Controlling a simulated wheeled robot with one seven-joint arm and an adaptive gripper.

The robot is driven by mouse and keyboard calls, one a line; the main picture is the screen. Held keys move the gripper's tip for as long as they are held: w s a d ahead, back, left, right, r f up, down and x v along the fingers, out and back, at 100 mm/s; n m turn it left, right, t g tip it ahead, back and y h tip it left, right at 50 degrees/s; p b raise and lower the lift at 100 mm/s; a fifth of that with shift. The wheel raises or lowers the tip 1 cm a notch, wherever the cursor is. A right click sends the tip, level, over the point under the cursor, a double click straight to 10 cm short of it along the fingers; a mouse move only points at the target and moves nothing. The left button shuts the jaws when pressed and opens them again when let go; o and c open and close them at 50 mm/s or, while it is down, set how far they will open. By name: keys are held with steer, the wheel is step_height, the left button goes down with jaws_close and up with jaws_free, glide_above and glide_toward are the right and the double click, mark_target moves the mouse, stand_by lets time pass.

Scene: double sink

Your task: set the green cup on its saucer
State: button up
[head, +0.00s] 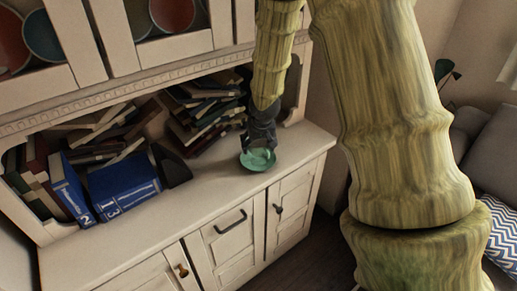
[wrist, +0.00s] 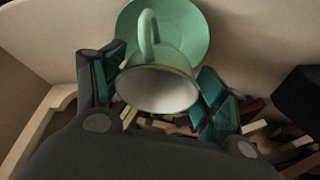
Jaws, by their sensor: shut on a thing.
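My gripper (head: 260,142) is shut on the green cup; the wrist view shows a finger on each side of the cup (wrist: 160,80). The cup's white inside and rim face the wrist camera, and its handle points up in that picture. The green saucer (wrist: 193,20) lies behind the cup in the wrist view, partly hidden by it. In the head view the saucer (head: 246,164) sits on the cabinet counter under my gripper, with the cup over it. I cannot tell whether cup and saucer touch.
Blue volumes (head: 125,187) and a dark bookend (head: 173,167) stand left of the saucer on the counter (head: 215,195). Piled books (head: 205,115) fill the niche behind. The counter's front edge is close to the saucer. Counter to the saucer's right is clear.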

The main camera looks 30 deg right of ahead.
mark_target(259, 149)
steer(key=shift+w+d, duration=0.25)
steer(key=shift+w, duration=0.1)
steer(key=shift+f, duration=1.8)
steer(key=shift+f, duration=0.25)
steer(key=o, duration=1.1)
steer(key=shift+c, duration=0.2)
steer(key=shift+r, duration=0.5)
steer(key=v, duration=1.1)
steer(key=shift+s+r, duration=0.25)
steer(key=shift+s, duration=0.05)
steer(key=shift+a, duration=0.1)
